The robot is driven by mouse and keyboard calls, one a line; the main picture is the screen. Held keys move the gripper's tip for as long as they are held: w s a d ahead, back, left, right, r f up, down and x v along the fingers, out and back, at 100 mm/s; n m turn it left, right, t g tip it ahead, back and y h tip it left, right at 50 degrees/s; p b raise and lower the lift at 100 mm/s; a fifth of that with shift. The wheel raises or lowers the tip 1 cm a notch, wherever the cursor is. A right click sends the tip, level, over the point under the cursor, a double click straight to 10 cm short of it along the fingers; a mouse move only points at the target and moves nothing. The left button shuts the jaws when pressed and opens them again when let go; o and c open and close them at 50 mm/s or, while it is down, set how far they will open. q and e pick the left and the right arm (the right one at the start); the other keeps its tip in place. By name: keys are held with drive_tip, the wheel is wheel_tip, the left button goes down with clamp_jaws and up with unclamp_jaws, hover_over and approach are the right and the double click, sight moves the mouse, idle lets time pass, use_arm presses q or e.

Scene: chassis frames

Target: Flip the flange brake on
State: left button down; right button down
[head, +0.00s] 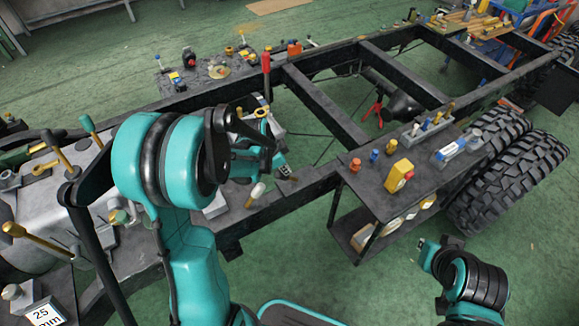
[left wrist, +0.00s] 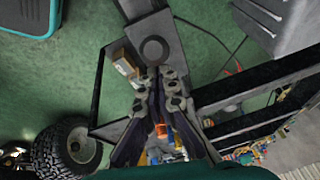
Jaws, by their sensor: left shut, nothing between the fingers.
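I cannot tell for certain which part is the flange brake. A lever with a red handle (head: 266,63) stands upright at the frame's far side in the head view. A cream-tipped lever (head: 255,194) leans on the near side, just left of and below my left gripper (head: 284,170). The left gripper is over the chassis, partly hidden by my own arm. In the left wrist view its fingers (left wrist: 157,85) are together with nothing between them, close to a dark bar with a round boss (left wrist: 153,48). Contact cannot be told. My right gripper does not show clearly.
The black chassis frame (head: 320,105) runs to the back right. Several levers and knobs crowd the left. Green floor (head: 330,285) is clear in front.

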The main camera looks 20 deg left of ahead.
use_arm(q)
drive_tip(key=shift+s+a+f, duration=0.1)
drive_tip(key=shift+s+a, duration=0.05)
drive_tip(key=shift+s, duration=0.15)
idle(0.4)
wheel_tip(320, 180, up, 12)
drive_tip(key=s+p, duration=0.1)
drive_tip(key=p, duration=0.4)
drive_tip(key=shift+s+f+p, duration=0.15)
drive_tip(key=shift+s+p, duration=0.15)
drive_tip(key=shift+d, duration=0.2)
